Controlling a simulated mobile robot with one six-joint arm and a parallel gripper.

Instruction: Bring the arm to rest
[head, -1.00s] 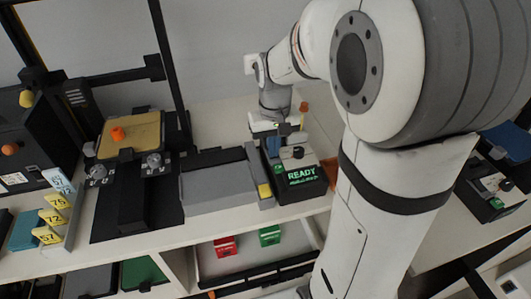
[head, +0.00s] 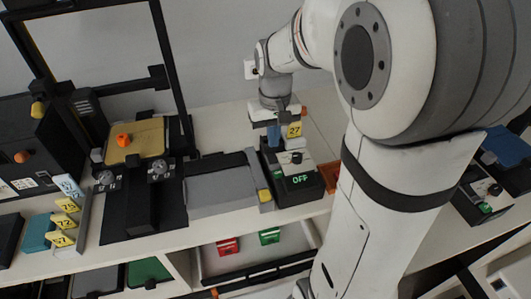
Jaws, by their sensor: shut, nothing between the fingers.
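My gripper (head: 277,122) is in the head view, at the end of my white and grey arm, pointing down just above the back of a black device (head: 299,190). Its fingers are small and partly hidden; it is shut with nothing held. The device's display reads "OFF" in green. A yellow tag marked 27 (head: 294,130) shows right beside the gripper; what it rests on is hard to tell.
A grey block (head: 220,190) lies left of the device. Farther left are a black frame stand with a tan plate (head: 137,140) and a rack with yellow number tags (head: 65,221). A second black device (head: 477,195) is at right. Red and green items sit on a lower shelf.

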